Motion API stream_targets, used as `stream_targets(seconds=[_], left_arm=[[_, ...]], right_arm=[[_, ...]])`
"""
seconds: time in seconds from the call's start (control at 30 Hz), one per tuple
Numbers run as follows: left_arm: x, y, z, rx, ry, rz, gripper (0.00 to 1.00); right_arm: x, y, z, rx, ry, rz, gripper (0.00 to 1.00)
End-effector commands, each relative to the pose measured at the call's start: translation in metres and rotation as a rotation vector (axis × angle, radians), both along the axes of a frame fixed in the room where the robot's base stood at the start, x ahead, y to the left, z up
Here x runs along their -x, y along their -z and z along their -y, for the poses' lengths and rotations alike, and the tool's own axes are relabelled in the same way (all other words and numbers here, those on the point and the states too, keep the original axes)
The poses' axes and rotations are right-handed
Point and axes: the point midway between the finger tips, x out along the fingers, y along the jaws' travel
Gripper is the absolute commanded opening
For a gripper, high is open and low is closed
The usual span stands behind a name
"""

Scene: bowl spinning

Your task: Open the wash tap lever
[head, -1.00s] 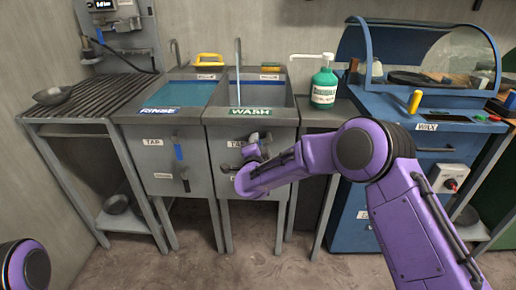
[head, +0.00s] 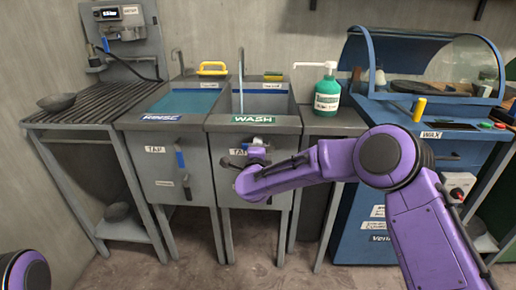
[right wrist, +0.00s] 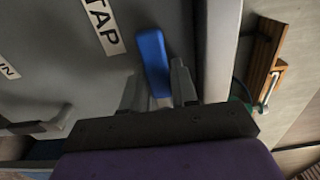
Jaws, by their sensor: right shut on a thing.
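The wash sink (head: 284,124) stands in the middle with a green WASH label (head: 254,118) on its front edge. Its tap lever has a blue handle (right wrist: 152,62), which shows in the right wrist view beside the TAP label. My right gripper (right wrist: 158,90) is shut on this lever, with a finger on each side of it. In the head view my right gripper (head: 256,150) is at the wash sink's front panel and hides most of the lever. A thin pale blue streak (head: 241,85) runs down below the wash spout. My left gripper is out of view.
A green soap bottle (head: 327,95) stands right of the wash sink. The blue wax machine (head: 370,215) is farther right. A bowl (head: 57,102) rests on the left rack.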

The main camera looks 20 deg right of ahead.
Motion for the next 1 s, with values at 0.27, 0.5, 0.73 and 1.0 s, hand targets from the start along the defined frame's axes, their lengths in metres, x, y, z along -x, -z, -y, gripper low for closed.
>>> stream_targets(seconds=[0.27,0.5,0.73,1.0], left_arm=[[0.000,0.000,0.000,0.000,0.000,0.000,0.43],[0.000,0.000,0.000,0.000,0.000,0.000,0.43],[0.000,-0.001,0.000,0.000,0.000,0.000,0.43],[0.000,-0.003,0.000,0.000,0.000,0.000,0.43]], right_arm=[[0.000,-0.001,0.000,-0.006,0.001,0.004,0.49],[0.000,-0.001,0.000,-0.003,0.001,0.002,0.49],[0.027,-0.002,-0.012,-0.002,-0.002,0.001,0.49],[0.083,-0.002,-0.034,-0.003,-0.002,0.003,0.49]])
